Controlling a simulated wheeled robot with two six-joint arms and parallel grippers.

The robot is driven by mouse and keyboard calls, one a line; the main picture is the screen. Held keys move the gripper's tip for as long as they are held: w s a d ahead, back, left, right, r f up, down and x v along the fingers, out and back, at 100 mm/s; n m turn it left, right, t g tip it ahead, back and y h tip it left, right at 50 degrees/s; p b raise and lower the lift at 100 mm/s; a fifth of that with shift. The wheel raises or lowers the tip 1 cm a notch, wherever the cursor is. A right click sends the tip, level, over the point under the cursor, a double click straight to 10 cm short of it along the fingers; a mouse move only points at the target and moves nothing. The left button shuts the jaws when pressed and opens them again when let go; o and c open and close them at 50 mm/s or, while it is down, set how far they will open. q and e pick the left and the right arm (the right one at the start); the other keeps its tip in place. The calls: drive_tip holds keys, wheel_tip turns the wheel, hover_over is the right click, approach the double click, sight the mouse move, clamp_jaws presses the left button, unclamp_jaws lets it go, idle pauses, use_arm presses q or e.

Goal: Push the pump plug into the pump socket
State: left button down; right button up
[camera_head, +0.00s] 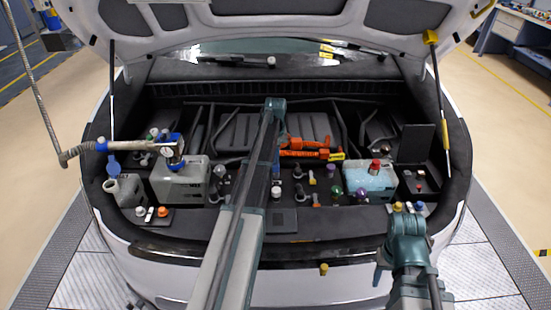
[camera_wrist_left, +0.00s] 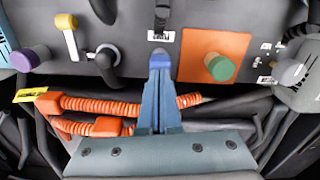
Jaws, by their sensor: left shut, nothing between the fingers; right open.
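My left gripper (camera_wrist_left: 160,60) is shut and empty, its blue fingertips just below a small white label in the left wrist view. A dark connector-like part (camera_wrist_left: 162,14) stands just beyond the tips. It may be the pump plug and socket, but I cannot tell how deep any plug sits or whether the fingers touch it. In the head view my left arm reaches over the middle of the bay, with the left gripper (camera_head: 276,168) pointing down, partly hidden by the arm. My right gripper (camera_head: 381,273) is open at the lower right, its fingers only partly visible.
Orange corrugated cables (camera_wrist_left: 100,106) lie beside the left fingers. A green cap (camera_wrist_left: 220,67) on an orange plate, a purple cap (camera_wrist_left: 28,58) and a yellow-tipped handle (camera_wrist_left: 67,24) stand nearby. A filling nozzle (camera_head: 172,148) rests on a pale tank (camera_head: 180,184) at left.

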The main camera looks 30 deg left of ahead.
use_arm(q)
drive_tip(key=shift+f, duration=0.25)
drive_tip(key=shift+r, duration=0.1)
drive_tip(key=shift+r+p, duration=1.3)
drive_tip(key=shift+r, duration=0.15)
wheel_tip(320, 180, up, 14)
drive_tip(key=p, duration=1.4)
drive_tip(key=shift+f, duration=0.1)
